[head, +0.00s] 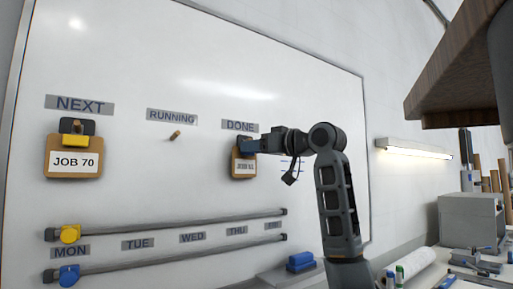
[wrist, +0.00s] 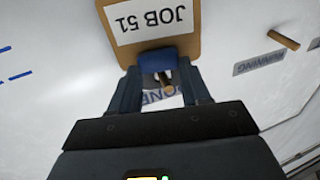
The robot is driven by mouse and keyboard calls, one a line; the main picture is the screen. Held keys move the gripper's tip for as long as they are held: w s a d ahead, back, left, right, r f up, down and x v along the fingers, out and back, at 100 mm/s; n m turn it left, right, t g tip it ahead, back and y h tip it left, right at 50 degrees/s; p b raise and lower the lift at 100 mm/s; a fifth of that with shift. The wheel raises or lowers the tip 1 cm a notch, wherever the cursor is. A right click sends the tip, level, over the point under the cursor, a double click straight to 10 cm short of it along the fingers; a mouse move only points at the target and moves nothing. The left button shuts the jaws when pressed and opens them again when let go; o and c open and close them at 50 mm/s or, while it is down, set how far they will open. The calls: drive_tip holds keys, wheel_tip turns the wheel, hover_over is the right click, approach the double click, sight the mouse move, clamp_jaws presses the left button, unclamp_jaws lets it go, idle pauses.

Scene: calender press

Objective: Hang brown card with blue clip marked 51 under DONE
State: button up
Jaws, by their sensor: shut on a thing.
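The brown card marked JOB 51 (head: 241,167) is against or close to the whiteboard just below the DONE label (head: 240,125). In the wrist view the card (wrist: 185,38) appears upside down, with its blue clip (wrist: 158,55) between my fingers. My gripper (head: 256,145) is shut on the blue clip; its fingers (wrist: 155,78) also show in the wrist view. A wooden peg (wrist: 166,84) shows between the fingers, beside the clip and in front of the DONE label. I cannot tell whether the clip is on the peg.
A brown JOB 70 card (head: 73,163) with a yellow and dark clip hangs under NEXT (head: 79,104). The RUNNING peg (head: 175,135) is bare. Two rails with day labels cross the lower board, with yellow (head: 70,234) and blue (head: 69,274) round pieces at left. A wooden shelf (head: 455,75) juts in at upper right.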

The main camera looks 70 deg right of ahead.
idle(0.3)
drive_tip(key=o, duration=1.1)
drive_tip(key=shift+b+v, duration=0.95)
drive_tip(key=shift+v, duration=2.95)
